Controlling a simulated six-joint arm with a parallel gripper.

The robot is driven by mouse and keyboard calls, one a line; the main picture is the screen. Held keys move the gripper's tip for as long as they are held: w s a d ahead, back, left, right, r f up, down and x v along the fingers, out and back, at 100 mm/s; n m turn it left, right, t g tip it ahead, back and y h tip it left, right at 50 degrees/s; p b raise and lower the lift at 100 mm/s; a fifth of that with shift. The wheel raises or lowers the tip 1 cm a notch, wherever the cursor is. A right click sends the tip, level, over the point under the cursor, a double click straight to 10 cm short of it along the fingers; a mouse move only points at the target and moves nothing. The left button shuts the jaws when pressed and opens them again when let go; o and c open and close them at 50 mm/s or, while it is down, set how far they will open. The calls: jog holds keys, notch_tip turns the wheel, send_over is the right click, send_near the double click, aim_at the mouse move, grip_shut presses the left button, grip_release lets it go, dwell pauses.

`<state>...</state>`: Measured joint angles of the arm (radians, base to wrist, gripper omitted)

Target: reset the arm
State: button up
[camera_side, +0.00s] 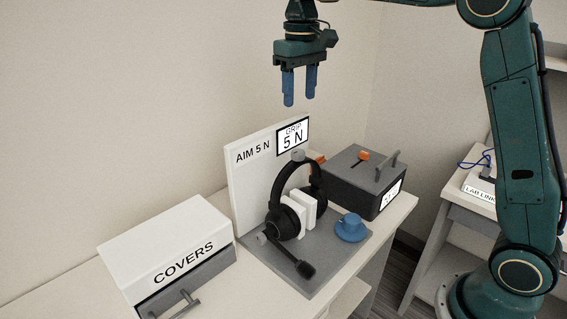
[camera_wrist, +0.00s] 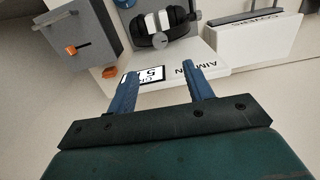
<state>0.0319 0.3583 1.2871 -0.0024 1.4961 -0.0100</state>
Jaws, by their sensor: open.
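My gripper (camera_side: 299,88) is open and empty, with blue fingers pointing down. It hangs in the air well above the headset stand and touches nothing. It also shows in the wrist view (camera_wrist: 158,88), with a gap between the fingers.
A white "COVERS" box (camera_side: 170,250) with a grey drawer stands at the left. A dark grey box (camera_side: 350,188) with an orange slider and a handle stands behind right. A blue round piece (camera_side: 351,229) sits on the base plate. A "LAB LINK" side table (camera_side: 470,198) is at the right.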

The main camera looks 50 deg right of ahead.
jog(key=shift+r, duration=0.1)
dwell(0.3)
jog(key=s+a+r+t, duration=0.1)
jog(key=s+r+t, duration=0.15)
jog(key=s, duration=1.15)
jog(key=s+f+t, duration=0.1)
jog(key=s+f, duration=0.3)
jog(key=s, duration=0.3)
jog(key=s+f+t, duration=0.2)
jog(key=s+f, duration=0.2)
jog(key=s, duration=0.4)
jog(key=shift+a, duration=0.25)
dwell(0.5)
